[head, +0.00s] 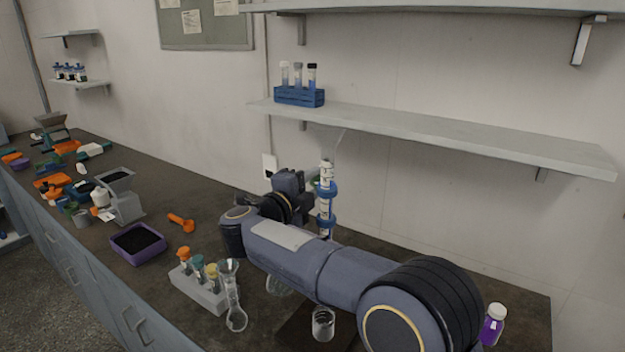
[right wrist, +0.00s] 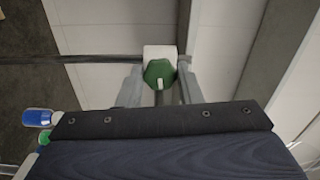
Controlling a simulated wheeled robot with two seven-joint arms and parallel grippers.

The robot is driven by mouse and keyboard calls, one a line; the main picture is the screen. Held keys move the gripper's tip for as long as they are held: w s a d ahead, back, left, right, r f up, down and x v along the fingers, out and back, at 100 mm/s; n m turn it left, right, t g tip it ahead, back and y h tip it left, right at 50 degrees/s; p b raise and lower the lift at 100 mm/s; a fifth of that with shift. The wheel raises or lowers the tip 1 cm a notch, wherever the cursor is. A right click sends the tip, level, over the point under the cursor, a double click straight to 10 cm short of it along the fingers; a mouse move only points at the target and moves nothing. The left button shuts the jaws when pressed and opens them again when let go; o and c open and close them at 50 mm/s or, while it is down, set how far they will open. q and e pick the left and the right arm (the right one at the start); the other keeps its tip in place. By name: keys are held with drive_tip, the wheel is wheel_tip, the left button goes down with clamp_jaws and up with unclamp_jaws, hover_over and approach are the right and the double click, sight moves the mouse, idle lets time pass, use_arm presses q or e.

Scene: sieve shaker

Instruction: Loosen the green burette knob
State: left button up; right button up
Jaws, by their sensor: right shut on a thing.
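The green burette knob (right wrist: 160,74) shows in the right wrist view, on a white block (right wrist: 158,52) between the fingers of my right gripper (right wrist: 160,88). The right gripper is shut on the knob. In the head view the burette (head: 326,174) stands upright near the wall with blue clamps (head: 326,188) on it. My right arm crosses in front of the burette's lower part and hides the knob there. The right gripper shows in part as a dark shape just left of the burette. My left gripper is in neither view.
A purple bottle (head: 492,324) is at the right. A purple tray (head: 138,243) and an orange scoop (head: 181,222) lie left. A shelf (head: 430,135) runs above.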

sight(327, 199)
drive_tip(key=n+p, duration=0.2)
drive_tip(key=shift+r+n, duration=0.35)
drive_tip(key=shift+n, duration=0.05)
drive_tip(key=shift+f+n+p, duration=0.1)
drive_tip(key=shift+n+p, duration=0.4)
drive_tip(key=shift+p, duration=0.15)
drive_tip(key=shift+f+n, duration=0.25)
drive_tip(key=shift+n, duration=0.15)
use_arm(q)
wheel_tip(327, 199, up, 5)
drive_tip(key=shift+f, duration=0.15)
use_arm(e)
drive_tip(key=o, duration=1)
drive_tip(key=shift+c, duration=0.2)
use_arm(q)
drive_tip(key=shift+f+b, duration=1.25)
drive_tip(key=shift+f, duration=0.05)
use_arm(e)
drive_tip(key=v, duration=0.7)
drive_tip(key=shift+s+a, duration=0.25)
drive_tip(key=shift+s, duration=0.1)
